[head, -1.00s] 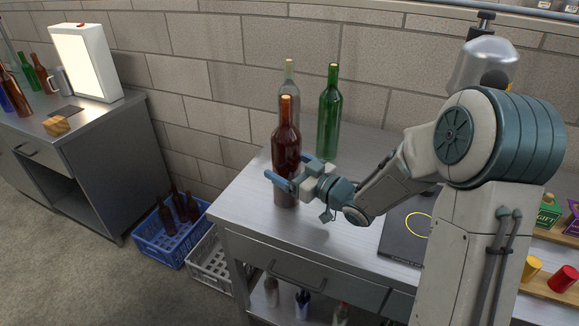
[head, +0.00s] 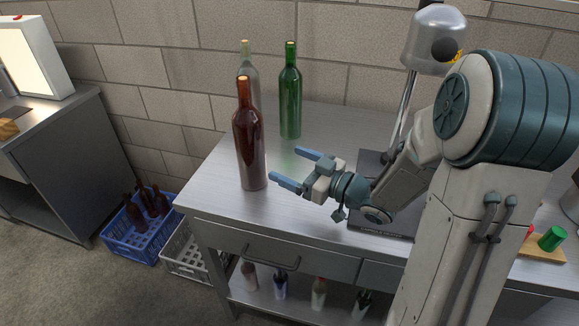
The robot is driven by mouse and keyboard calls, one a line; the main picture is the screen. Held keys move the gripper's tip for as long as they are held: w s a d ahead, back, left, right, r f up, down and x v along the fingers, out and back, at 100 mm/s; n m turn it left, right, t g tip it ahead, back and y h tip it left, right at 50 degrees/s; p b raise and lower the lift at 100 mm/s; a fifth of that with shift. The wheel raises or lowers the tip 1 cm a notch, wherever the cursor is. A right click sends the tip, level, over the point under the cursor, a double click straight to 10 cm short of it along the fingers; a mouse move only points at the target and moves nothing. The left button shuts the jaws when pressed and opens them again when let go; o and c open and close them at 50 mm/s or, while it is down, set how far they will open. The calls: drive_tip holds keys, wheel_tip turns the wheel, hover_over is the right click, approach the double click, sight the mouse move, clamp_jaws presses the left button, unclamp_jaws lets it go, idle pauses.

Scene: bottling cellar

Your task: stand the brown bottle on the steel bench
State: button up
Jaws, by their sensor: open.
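The brown bottle (head: 249,145) stands upright on the steel bench (head: 205,187), near its left end. My gripper (head: 288,166) is open and empty just to the right of the bottle. Its two blue fingers point left toward the bottle, and a gap shows between the fingertips and the glass. The bottle's base rests on the bench top and nothing holds it.
A clear bottle (head: 247,63) and a green bottle (head: 290,95) stand behind the brown one. A dark plate lies right of my gripper, under a lamp (head: 437,38). A blue crate (head: 128,238) with brown bottles and a grey crate (head: 185,258) sit on the floor.

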drive_tip(key=d+f+m+h, duration=0.1)
drive_tip(key=d+m+h, duration=0.6)
drive_tip(key=d+h, duration=0.6)
drive_tip(key=s+g+h, duration=0.1)
drive_tip(key=s, duration=0.1)
drive_tip(key=s+m+g+h, duration=0.1)
drive_tip(key=s, duration=0.2)
drive_tip(key=s+m+g+h, duration=0.1)
drive_tip(key=s, duration=0.2)
drive_tip(key=shift+s+d+f+g, duration=0.1)
drive_tip(key=shift+g, duration=0.3)
drive_tip(key=s+a+g, duration=0.1)
drive_tip(key=s+g, duration=0.1)
drive_tip(key=s, duration=0.3)
drive_tip(key=s+a+m+g+y, duration=0.1)
drive_tip(key=s+a+g, duration=0.1)
drive_tip(key=s, duration=0.4)
drive_tip(key=shift+s+a+m+g+y, duration=0.25)
drive_tip(key=shift+m+g+y, duration=0.05)
drive_tip(key=p+v, duration=0.2)
drive_tip(key=w+p+v, duration=0.1)
drive_tip(key=p+v, duration=0.1)
drive_tip(key=shift+s+d+r, duration=0.1)
drive_tip(key=shift+r, duration=0.15)
